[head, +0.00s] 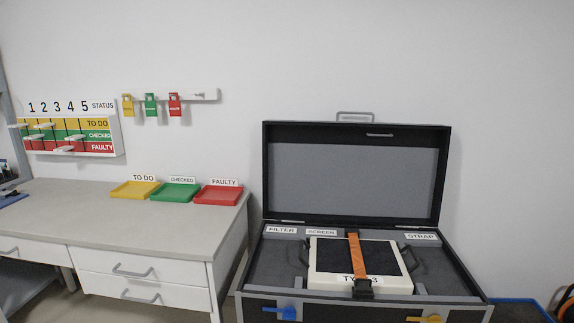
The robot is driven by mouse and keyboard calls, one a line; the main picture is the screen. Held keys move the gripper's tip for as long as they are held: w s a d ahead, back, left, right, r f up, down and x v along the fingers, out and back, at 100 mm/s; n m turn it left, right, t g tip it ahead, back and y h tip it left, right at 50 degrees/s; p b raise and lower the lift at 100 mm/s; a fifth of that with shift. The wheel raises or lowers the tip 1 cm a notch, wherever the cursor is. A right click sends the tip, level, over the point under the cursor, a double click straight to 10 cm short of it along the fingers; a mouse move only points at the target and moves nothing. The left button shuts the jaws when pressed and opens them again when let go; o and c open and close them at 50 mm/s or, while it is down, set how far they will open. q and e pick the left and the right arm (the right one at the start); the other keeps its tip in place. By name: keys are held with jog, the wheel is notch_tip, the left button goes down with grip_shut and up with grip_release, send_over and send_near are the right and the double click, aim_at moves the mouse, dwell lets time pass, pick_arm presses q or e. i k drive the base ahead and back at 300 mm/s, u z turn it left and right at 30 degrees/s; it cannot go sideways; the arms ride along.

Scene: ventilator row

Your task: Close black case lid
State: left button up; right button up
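The black case (461,296) stands at the lower right in the head view. Its lid (356,180) is open and stands upright at the back, showing a grey inner panel. A handle (355,116) sticks up from the lid's top edge. Inside the case lies a white device with a black screen (327,278), with an orange strap (354,258) across it. Labels FILTER, SCREEN and STRAP show along the case's inner back. A blue latch (280,313) and a yellow latch (424,319) are on the front. Neither of my grippers is in view.
A grey worktop (70,213) with white drawers stands left of the case. Yellow (134,189), green (175,192) and red (218,195) trays lie on it. Tags hang from a wall rail (205,95) beside a status board (70,130). A blue-edged thing (522,302) is right of the case.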

aim_at(393, 174)
jog(key=z, duration=0.2)
jog(key=i, duration=1.15)
jog(key=z, duration=0.05)
